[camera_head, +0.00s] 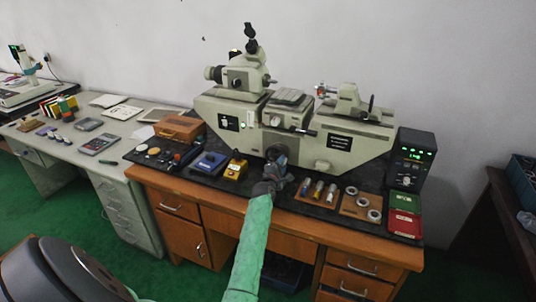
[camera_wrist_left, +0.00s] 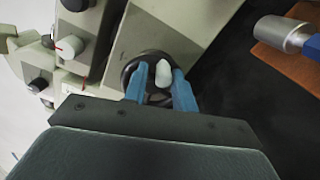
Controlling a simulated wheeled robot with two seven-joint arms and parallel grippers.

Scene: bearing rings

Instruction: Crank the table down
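The grey-green measuring machine (camera_head: 330,140) stands on the bench, with its small table (camera_head: 288,97) in the middle. A dark handwheel (camera_head: 277,151) sits low on the machine's front; it also shows in the wrist view (camera_wrist_left: 130,72) with a pale crank knob (camera_wrist_left: 163,74). My left gripper (camera_head: 279,168) is at the handwheel. In the wrist view its blue fingers (camera_wrist_left: 160,88) stand on either side of the knob, with a gap at the left finger, so it looks open around the knob. My right gripper is not in view.
A wooden block with several cylindrical gauges (camera_head: 318,190) and a board with rings (camera_head: 360,205) lie right of my gripper. A digital readout (camera_head: 411,160) stands at the right end.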

